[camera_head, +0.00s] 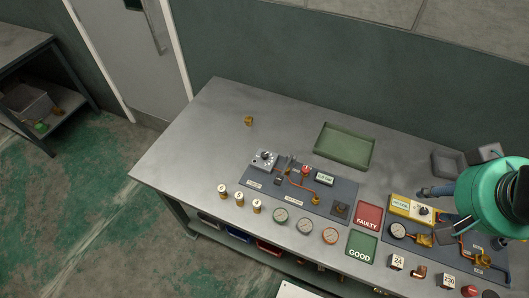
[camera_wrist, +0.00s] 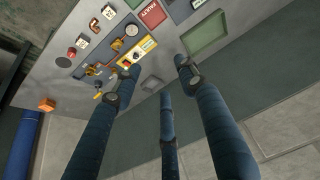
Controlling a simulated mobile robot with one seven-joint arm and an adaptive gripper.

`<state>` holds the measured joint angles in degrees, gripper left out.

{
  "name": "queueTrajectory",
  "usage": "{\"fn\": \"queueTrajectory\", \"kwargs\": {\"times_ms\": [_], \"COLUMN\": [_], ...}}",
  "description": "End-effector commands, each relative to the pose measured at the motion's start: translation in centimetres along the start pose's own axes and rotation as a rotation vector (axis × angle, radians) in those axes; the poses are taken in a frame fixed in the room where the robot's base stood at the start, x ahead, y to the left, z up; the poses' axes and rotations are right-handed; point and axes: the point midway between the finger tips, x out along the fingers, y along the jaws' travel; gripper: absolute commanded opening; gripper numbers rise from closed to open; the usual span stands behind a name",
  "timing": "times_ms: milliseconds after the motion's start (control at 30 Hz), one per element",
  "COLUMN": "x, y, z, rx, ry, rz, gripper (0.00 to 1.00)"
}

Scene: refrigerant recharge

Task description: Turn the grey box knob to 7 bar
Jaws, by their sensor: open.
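The grey box (camera_head: 265,158) with its dark round knob sits at the left end of the left dark panel (camera_head: 308,203) in the head view. The knob's setting is too small to read. A small display (camera_head: 325,178) stands on the same panel, its text also unreadable. My gripper (camera_head: 436,192) is at the right side of the bench, well to the right of the grey box. In the wrist view my gripper (camera_wrist: 157,76) has its fingers spread, with nothing between them. The grey box does not show in the wrist view.
A yellow box (camera_head: 410,207) with a knob lies near my gripper, also in the wrist view (camera_wrist: 142,49). A green tray (camera_head: 344,147) stands behind the left panel. The bench's back left is mostly clear.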

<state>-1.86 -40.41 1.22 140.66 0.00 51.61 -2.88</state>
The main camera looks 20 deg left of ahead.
Motion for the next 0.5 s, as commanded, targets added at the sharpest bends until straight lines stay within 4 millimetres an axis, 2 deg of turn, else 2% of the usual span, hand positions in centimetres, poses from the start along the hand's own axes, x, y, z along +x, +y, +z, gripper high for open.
{"fn": "queueTrajectory", "kwargs": {"times_ms": [267,500], "x": [2.1,5.1], "y": [-3.4,-7.8], "z": [-5.4,-10.2], "rx": [-0.227,-0.462], "ry": [-0.062,-0.115], "rz": [-0.049,-0.1], "gripper": [0.42,0.42]}}
